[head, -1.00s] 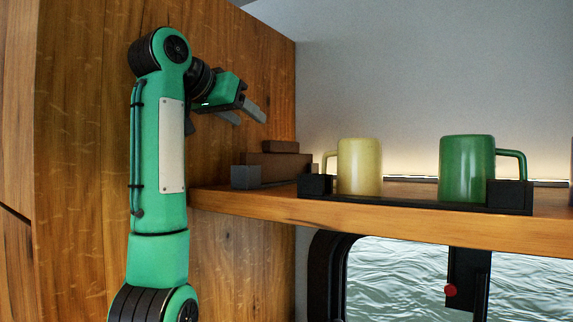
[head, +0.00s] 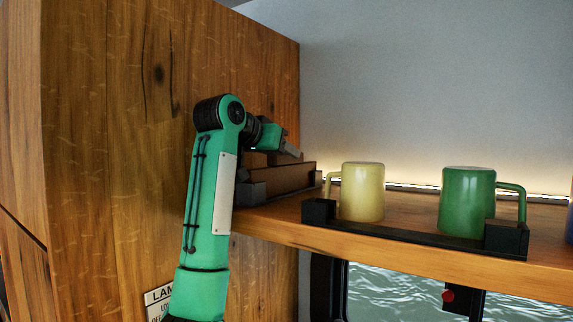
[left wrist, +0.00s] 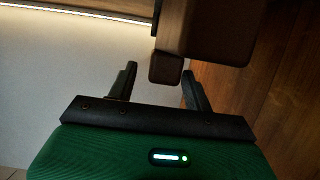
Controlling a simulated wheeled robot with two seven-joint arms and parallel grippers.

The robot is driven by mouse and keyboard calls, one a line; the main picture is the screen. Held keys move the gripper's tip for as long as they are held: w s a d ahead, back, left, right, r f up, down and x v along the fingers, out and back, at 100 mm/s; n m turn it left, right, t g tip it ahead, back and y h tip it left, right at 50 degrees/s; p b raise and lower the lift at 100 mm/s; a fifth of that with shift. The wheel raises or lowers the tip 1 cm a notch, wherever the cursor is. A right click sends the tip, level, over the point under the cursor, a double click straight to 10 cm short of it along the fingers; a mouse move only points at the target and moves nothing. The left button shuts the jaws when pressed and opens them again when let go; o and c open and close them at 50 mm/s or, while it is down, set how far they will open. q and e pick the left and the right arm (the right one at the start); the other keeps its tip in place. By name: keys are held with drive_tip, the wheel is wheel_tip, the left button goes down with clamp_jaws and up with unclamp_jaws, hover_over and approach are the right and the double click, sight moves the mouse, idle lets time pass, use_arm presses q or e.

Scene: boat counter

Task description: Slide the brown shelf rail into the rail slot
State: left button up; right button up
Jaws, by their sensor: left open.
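The brown shelf rail (head: 288,178) lies at the left end of the wooden shelf, a long brown block with a smaller brown piece on top. In the left wrist view its large brown body (left wrist: 215,30) is at the top, and the smaller brown end (left wrist: 166,68) lies between the fingertips. My left gripper (head: 292,149) is above the rail; in the left wrist view it (left wrist: 158,70) is open, its fingers either side of the smaller piece. Contact cannot be told. A dark grey block (head: 251,193) stands at the rail's near end. I cannot clearly make out the rail slot.
A black rail (head: 400,235) with end blocks runs along the shelf's front edge (head: 285,230). Behind it stand a yellow mug (head: 362,192) and a green mug (head: 467,200). A wooden wall (head: 110,130) closes the left side. The space above the mugs is clear.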

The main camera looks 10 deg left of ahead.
use_arm(q)
drive_tip(key=shift+p+x, duration=0.3)
drive_tip(key=shift+x, duration=0.5)
drive_tip(key=shift+s, duration=0.1)
clamp_jaws()
